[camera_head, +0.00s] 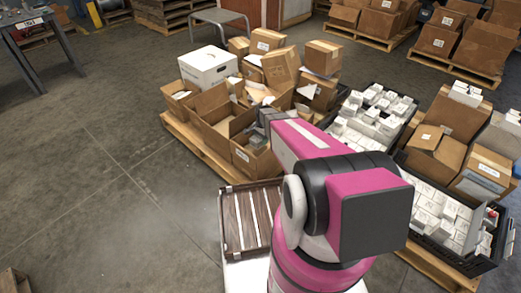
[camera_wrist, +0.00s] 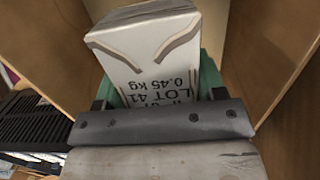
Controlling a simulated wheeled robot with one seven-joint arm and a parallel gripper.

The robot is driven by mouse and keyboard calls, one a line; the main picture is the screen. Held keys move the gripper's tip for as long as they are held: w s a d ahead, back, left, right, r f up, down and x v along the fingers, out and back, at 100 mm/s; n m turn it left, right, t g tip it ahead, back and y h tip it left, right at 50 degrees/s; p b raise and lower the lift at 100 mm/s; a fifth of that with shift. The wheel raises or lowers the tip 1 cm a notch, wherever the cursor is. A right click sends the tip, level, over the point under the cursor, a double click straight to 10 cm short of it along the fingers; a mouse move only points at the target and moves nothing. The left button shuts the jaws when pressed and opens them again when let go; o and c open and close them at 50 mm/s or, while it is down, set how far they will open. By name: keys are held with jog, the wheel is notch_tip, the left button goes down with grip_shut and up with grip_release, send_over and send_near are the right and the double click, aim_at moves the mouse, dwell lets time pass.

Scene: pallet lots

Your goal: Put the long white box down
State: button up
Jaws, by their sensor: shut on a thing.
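The long white box (camera_wrist: 152,48), printed "LOT 41" and "0.45 kg" upside down, fills the upper middle of the wrist view. My gripper (camera_wrist: 157,88) is shut on it, with green finger parts showing on both sides. Brown cardboard walls (camera_wrist: 270,50) rise on either side of the held box. In the head view my gripper (camera_head: 266,116) is a small grey part over the open cardboard boxes on the left pallet. My arm hides what lies beneath it, and I cannot make out the held box there.
An open cardboard box (camera_head: 212,107) and a white lidded box (camera_head: 208,66) stand on the wooden pallet (camera_head: 198,147). Black crates of small white boxes (camera_head: 372,118) stand to the right. A slatted brown tray (camera_head: 231,222) is near my base.

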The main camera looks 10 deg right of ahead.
aim_at(260, 152)
jog(key=shift+f, duration=3.6)
jog(key=shift+f, duration=0.2)
jog(key=o, duration=1.2)
jog(key=shift+r, duration=0.15)
jog(key=r, duration=0.8)
jog(key=d+r, duration=0.1)
jog(key=r, duration=0.3)
jog(key=shift+w+d, duration=0.1)
jog(key=shift+w, duration=0.25)
jog(key=s+a+r+n+h, duration=0.1)
jog(key=s+r+n, duration=0.9)
jog(key=s+r, duration=0.9)
jog(key=s, duration=0.2)
jog(key=shift+s+n+t, duration=0.4)
